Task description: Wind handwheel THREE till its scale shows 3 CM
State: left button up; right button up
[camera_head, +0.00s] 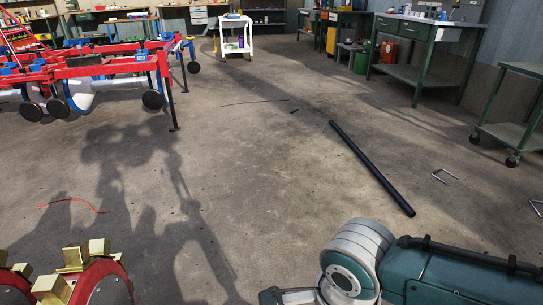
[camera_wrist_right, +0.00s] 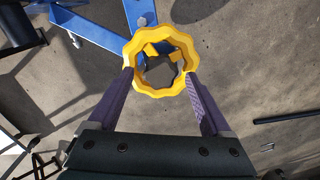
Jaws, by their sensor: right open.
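A yellow handwheel (camera_wrist_right: 160,33) with a wavy rim shows in the right wrist view. Its number and any scale on it cannot be read. My right gripper (camera_wrist_right: 159,75) is open, with one purple finger at the left side of the wheel and one at the right. I cannot tell whether the fingers touch the rim. A blue frame part (camera_wrist_right: 98,24) lies behind and left of the wheel. In the head view, my right arm comes in at the lower right and the wheel is out of sight. My left gripper is not in view.
Red discs with brass-coloured blocks (camera_head: 75,257) stand at the lower left. A red and blue machine frame (camera_head: 110,65) is at the upper left. A black bar (camera_head: 370,166) lies on the floor. Workbenches line the back and right.

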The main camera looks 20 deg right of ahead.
jog(key=shift+f, duration=0.45)
jog(key=shift+c, duration=0.4)
jog(key=shift+c, duration=0.8)
grip_shut()
jog(key=shift+r, duration=0.1)
